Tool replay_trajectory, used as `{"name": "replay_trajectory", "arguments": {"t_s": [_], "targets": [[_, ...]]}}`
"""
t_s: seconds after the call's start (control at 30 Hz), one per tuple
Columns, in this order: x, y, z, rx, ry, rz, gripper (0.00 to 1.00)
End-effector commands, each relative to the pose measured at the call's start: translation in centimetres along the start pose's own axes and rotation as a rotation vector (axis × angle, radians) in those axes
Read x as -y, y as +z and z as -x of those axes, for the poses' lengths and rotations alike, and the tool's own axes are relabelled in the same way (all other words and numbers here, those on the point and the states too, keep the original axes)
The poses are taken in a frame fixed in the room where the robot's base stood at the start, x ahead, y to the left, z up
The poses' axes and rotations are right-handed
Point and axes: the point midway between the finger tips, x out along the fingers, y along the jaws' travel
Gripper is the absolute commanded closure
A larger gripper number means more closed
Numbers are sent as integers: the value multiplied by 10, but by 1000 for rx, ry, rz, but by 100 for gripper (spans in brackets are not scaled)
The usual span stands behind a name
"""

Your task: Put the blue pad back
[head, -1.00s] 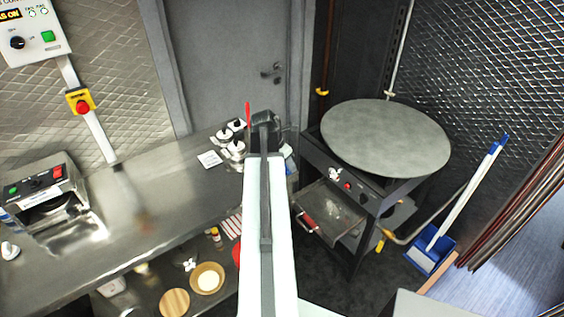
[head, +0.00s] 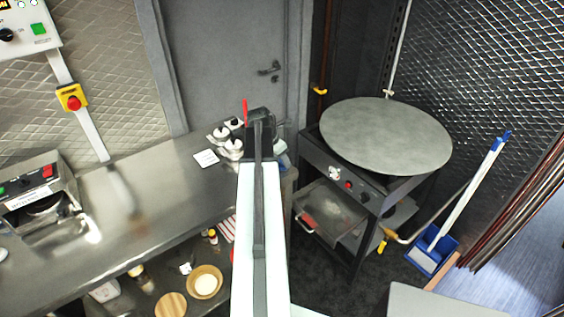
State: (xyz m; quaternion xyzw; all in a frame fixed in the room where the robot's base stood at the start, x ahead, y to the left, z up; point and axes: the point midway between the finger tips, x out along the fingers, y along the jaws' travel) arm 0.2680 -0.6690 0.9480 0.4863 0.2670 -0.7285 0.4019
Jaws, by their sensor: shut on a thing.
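My gripper (head: 259,117) is seen from behind at the end of my outstretched arm, over the far right end of the steel counter. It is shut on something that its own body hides. A thin red piece (head: 245,112) stands up at its left side. I cannot make out a blue pad clearly. A small pale bluish thing (head: 282,157) shows just right of my arm, partly covered, and I cannot tell what it is or whether it touches my gripper.
The steel counter (head: 150,200) has white-topped containers (head: 231,148) and a white card (head: 206,158) near my gripper. A round griddle (head: 385,135) on a black stand is to the right. Bowls (head: 204,282) sit on the shelf below. A blue dustpan (head: 432,250) stands on the floor.

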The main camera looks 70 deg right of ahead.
Motion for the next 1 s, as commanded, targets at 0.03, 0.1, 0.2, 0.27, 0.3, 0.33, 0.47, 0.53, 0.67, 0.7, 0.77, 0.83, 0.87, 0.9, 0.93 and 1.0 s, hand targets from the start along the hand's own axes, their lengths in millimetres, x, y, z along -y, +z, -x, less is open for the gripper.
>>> {"name": "replay_trajectory", "arguments": {"t_s": [0.03,0.1,0.2,0.27,0.3,0.33,0.47,0.53,0.67,0.7,0.77,0.83,0.87,0.9,0.93,1.0], "targets": [[0,0,-2,0,0,-1,91],[0,0,-2,0,-1,-1,47],[1,0,-2,0,-1,-2,36],[1,1,-2,0,-1,-2,36],[1,1,-2,0,-1,-2,36],[1,1,-2,0,-1,-2,36],[1,1,-2,0,-1,-2,36],[1,2,1,0,-1,-3,36],[2,4,14,0,-1,-2,36],[2,4,20,0,-1,-2,36],[2,5,32,0,-1,-3,36],[2,6,47,0,-1,-3,36],[2,6,54,1,-1,-3,36],[2,6,64,1,-1,-3,36],[2,6,72,1,-1,-2,36],[2,6,89,1,-1,-2,36]]}}
